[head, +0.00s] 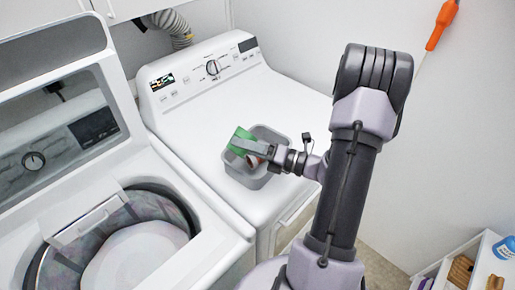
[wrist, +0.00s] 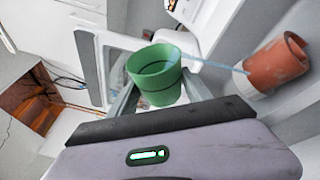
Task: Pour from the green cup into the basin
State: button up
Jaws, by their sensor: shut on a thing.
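The green cup (head: 241,139) is held tilted over the grey basin (head: 246,180) in the head view. My gripper (head: 252,147) is shut on the cup, above the basin. In the wrist view, the green cup (wrist: 155,72) sits between the two fingers of my gripper (wrist: 158,94). The basin stands on the white machine's top, partly hidden by my gripper and the cup. A thin pale blue streak runs from near the cup toward a reddish-brown cylinder in the wrist view; I cannot tell what it is.
The reddish-brown cylinder with a pale end (wrist: 277,66) is close by. The basin's white machine (head: 205,115) has clear top around it. An open-lidded washer (head: 215,250) stands at left. A low white shelf (head: 484,262) with a blue bottle (head: 505,247) is at lower right.

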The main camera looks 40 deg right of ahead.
jog(key=shift+d+r+m+t, duration=0.15)
jog(key=shift+r+m+t, duration=0.3)
jog(key=shift+m, duration=0.65)
dwell(0.7)
jog(key=shift+w+d+r+m, duration=0.1)
jog(key=shift+d+r+m, duration=0.25)
jog(key=shift+d+m, duration=0.45)
dwell(0.6)
jog(key=shift+d+f+m+t, duration=0.1)
jog(key=shift+f+m+t, duration=0.15)
jog(key=shift+m, duration=0.3)
jog(key=shift+f+m+t, duration=0.15)
jog(key=shift+m+t, duration=0.15)
jog(key=shift+m, duration=0.25)
dwell(0.4)
